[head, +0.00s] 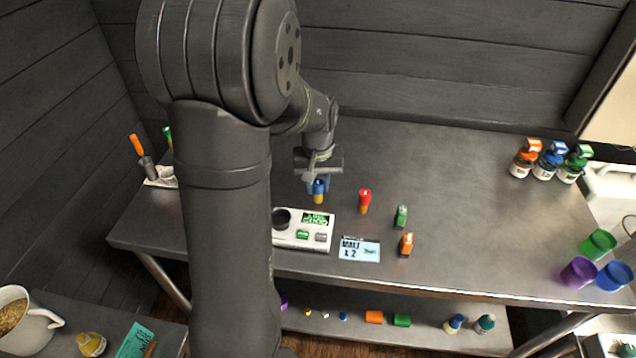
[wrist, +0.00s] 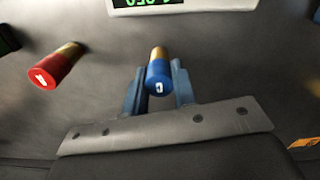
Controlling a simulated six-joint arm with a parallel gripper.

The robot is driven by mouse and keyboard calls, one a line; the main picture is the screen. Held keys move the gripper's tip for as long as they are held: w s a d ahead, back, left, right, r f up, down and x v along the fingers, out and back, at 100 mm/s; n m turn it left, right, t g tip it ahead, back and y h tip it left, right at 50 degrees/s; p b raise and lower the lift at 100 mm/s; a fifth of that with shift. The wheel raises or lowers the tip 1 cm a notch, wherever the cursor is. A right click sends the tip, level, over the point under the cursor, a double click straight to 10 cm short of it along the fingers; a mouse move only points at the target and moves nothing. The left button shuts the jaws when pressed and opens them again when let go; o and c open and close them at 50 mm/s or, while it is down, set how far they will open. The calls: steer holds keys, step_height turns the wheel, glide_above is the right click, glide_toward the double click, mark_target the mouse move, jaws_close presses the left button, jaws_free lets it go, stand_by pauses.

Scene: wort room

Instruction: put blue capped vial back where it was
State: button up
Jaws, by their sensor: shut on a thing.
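The blue capped vial (head: 319,191) has an amber body and stands out between the fingers of my gripper (head: 317,184), just behind the scale in the head view. In the wrist view, the same blue capped vial (wrist: 158,72) shows its cap with a white mark, between the two blue fingers of my gripper (wrist: 158,90). My gripper is shut on it. The vial looks roughly upright; I cannot tell whether its base touches the table. A red capped vial (head: 364,199) stands to its right, and it also shows in the wrist view (wrist: 56,66).
A white scale (head: 290,239) with a green display lies in front. A green capped vial (head: 401,216), an orange capped vial (head: 406,243) and a label card (head: 359,250) are to the right. Several bottles (head: 545,163) and cups (head: 599,245) stand far right. The table's back middle is clear.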

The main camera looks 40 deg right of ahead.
mark_target(318, 181)
steer(key=o, duration=1)
steer(key=shift+f, duration=0.15)
step_height(318, 181, up, 12)
steer(key=shift+r, duration=0.2)
steer(key=shift+f, duration=4.15)
